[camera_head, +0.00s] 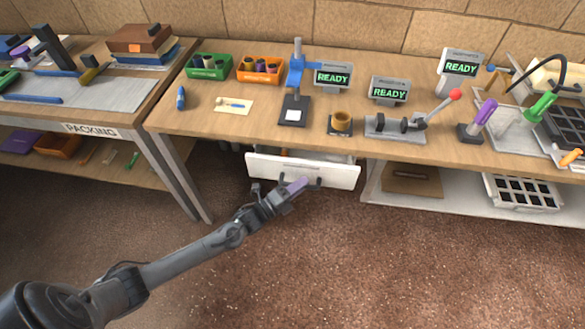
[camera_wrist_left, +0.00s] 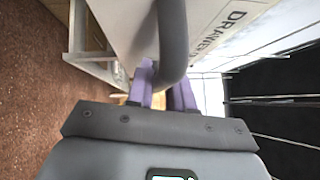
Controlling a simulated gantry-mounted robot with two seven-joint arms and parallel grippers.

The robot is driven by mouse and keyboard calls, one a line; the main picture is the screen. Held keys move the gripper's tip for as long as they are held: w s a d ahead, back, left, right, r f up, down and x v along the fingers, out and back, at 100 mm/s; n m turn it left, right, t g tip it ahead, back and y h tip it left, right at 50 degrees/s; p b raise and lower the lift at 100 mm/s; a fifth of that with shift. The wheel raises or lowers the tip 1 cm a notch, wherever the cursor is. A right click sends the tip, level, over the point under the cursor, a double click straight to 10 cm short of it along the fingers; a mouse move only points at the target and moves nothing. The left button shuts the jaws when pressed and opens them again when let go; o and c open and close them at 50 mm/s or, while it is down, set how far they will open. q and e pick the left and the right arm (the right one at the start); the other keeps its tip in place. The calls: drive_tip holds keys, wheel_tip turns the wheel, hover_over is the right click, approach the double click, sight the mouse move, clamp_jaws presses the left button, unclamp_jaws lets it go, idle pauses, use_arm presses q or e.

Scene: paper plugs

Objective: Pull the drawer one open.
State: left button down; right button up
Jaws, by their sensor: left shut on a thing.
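Drawer one has a white front (camera_head: 335,172) and hangs under the middle workbench in the head view. It stands partly out from under the tabletop, with a narrow strip of its inside showing. Its dark bar handle (camera_wrist_left: 173,45) runs between my left gripper's purple fingers in the left wrist view. My left gripper (camera_head: 301,186) is shut on the handle at the drawer front. Part of the lettering on the white front (camera_wrist_left: 215,40) shows beside the handle. My right gripper is in neither view.
The workbench (camera_head: 220,125) above carries a press stand (camera_head: 295,105), a brown cup (camera_head: 341,121), a red-knobbed lever fixture (camera_head: 400,128) and several READY displays. A lower shelf (camera_head: 450,200) lies to the right. The brown floor in front of the drawer is clear apart from my left arm.

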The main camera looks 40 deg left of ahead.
use_arm(q)
drive_tip(key=s+d+p, duration=0.3)
drive_tip(key=s+d, duration=0.1)
drive_tip(key=s, duration=0.4)
drive_tip(key=s+d+p, duration=0.4)
drive_tip(key=s, duration=0.3)
drive_tip(key=shift+s+d+p, duration=0.3)
drive_tip(key=shift+s+d, duration=0.1)
drive_tip(key=c, duration=1.1)
unclamp_jaws()
drive_tip(key=p+v, duration=0.1)
drive_tip(key=v, duration=1)
drive_tip(key=shift+w, duration=0.1)
